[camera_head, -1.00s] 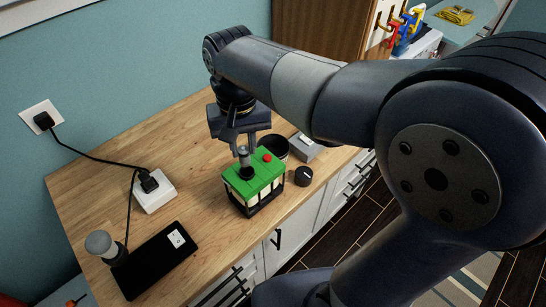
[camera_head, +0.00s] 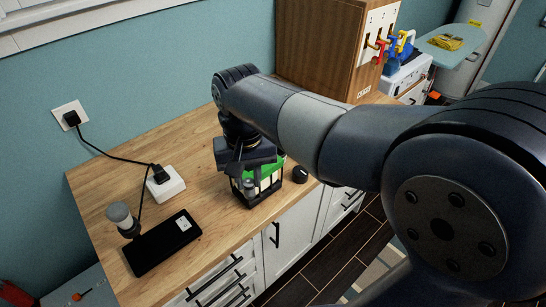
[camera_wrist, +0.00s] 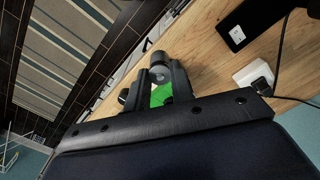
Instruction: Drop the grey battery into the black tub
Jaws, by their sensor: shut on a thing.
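The grey battery (camera_wrist: 158,60) is a small cylinder between the fingertips of my gripper (camera_wrist: 160,74), which is shut on it in the wrist view. I cannot tell whether the battery touches that box. The green top also shows behind the fingers in the wrist view (camera_wrist: 160,95).
A black knob (camera_head: 300,174) sits right of the box. A white power block (camera_head: 166,182) with a cable, a black slab (camera_head: 163,244) and a round-topped grey object (camera_head: 121,216) stand left. A wooden cabinet (camera_head: 322,50) stands behind. The wooden worktop (camera_head: 205,205) is bare left of the box.

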